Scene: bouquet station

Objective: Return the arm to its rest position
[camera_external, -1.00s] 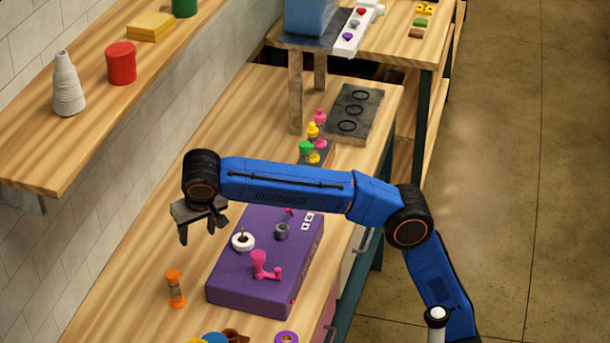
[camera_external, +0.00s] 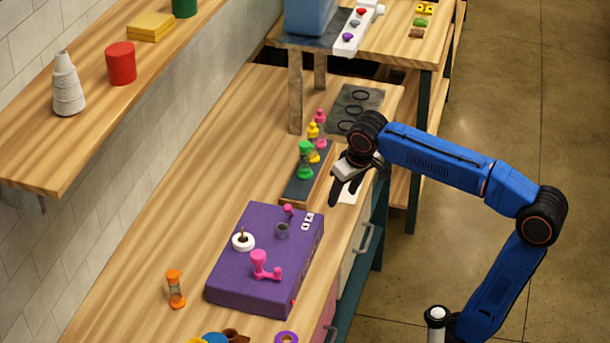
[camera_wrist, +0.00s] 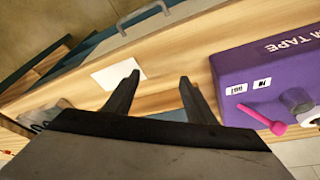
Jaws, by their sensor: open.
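My gripper (camera_external: 346,190) hangs over the right edge of the wooden bench, just right of the dark rack and above a white card (camera_external: 349,192). Its fingers point down, apart and empty. In the wrist view my gripper (camera_wrist: 158,90) shows both fingers spread with bare wood between them, and the white card (camera_wrist: 118,73) lies beyond the left finger. My blue arm reaches in from the lower right, over the floor.
A purple tape box (camera_external: 262,265) with a pink lever sits in front of my gripper. The floor at right is clear.

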